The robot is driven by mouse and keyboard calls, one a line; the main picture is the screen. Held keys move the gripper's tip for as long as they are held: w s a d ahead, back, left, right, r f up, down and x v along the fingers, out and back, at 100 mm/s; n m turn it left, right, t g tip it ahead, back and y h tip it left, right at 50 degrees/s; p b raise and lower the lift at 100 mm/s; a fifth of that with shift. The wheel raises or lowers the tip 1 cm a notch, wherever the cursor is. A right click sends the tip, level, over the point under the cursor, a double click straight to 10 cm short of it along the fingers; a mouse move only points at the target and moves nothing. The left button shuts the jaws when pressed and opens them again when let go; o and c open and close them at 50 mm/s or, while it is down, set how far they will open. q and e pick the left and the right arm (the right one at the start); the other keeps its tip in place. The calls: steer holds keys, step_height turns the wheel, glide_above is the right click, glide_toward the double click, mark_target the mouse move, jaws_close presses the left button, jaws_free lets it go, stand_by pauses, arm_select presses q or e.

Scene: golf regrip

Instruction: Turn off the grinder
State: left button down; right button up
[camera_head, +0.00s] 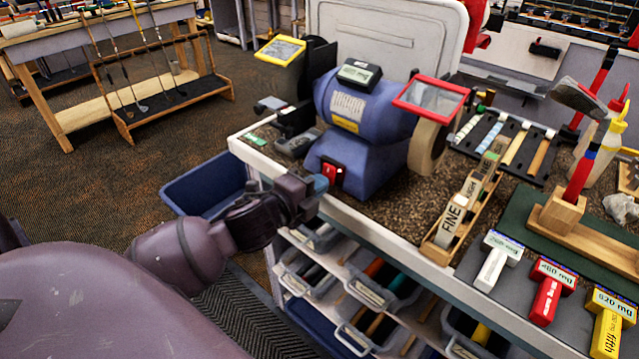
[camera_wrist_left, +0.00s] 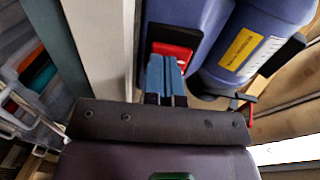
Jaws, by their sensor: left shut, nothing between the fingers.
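The blue bench grinder (camera_head: 363,118) stands on the workbench, with a wheel behind a red-framed shield on its right and a yellow-framed shield on its left. Its red switch (camera_head: 333,172) is on the front of the base. My left gripper (camera_head: 318,186) is shut and empty, its blue fingertips right at the switch. In the left wrist view the closed blue fingers (camera_wrist_left: 166,76) reach the lower part of the red switch (camera_wrist_left: 172,52); I cannot tell whether they touch it. The fingers partly hide the switch. My right gripper is not in view.
The workbench edge (camera_head: 375,234) runs below my left gripper, with shelf bins (camera_head: 384,283) under it. A blue tub (camera_head: 205,184) is on the floor at left.

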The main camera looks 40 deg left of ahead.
arm_select(q)
steer(key=shift+w, duration=0.3)
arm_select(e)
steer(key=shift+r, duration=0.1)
